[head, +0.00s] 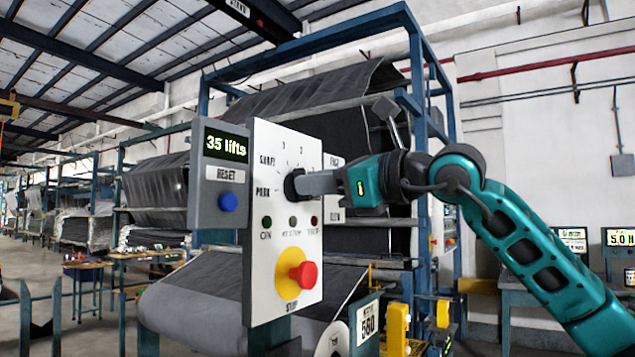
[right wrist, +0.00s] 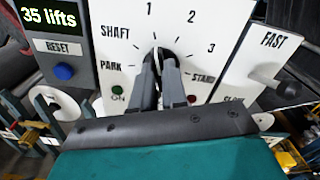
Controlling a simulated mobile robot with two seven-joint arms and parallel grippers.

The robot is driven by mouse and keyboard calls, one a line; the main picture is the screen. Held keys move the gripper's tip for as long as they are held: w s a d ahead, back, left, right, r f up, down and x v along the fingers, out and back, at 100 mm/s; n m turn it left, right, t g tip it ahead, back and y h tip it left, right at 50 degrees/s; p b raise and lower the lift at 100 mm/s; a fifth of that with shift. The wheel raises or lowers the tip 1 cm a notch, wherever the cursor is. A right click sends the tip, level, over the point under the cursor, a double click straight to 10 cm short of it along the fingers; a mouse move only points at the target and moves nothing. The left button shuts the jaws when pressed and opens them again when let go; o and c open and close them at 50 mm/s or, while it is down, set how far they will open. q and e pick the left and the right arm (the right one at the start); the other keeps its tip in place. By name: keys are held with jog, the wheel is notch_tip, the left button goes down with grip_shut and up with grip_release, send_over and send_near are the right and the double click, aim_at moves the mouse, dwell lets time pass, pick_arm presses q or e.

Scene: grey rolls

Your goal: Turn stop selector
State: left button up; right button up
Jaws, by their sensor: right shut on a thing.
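A white control panel (head: 257,240) carries a black selector knob (head: 290,187) with SHAFT, PARK and numbers marked around it. My right gripper (head: 303,183) reaches in from the right and is shut on this knob. In the right wrist view the gripper's two fingers (right wrist: 164,72) cover much of the knob and part of the dial. A white mark shows near the knob's top, but I cannot tell exactly which position it points to. In that view the dial reads PARK, SHAFT, 1, 2, 3 and STAND. My left gripper is not in view.
A red stop button (head: 303,275) on a yellow disc sits below the knob. A grey box with a "35 lifts" display (head: 226,145) and a blue RESET button (head: 228,201) adjoins on the left. A FAST/SLOW panel with a lever (right wrist: 276,84) stands on the right.

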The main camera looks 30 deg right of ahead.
grip_shut()
jog(key=shift+n, duration=0.3)
jog(key=shift+s+a+f+n+p, duration=0.15)
jog(key=shift+n+p, duration=0.45)
jog(key=shift+n, duration=3.25)
jog(key=shift+w+a+f+n+p, duration=0.15)
jog(key=shift+n+p, duration=0.4)
jog(key=shift+n, duration=3.3)
jog(key=shift+s+d, duration=0.1)
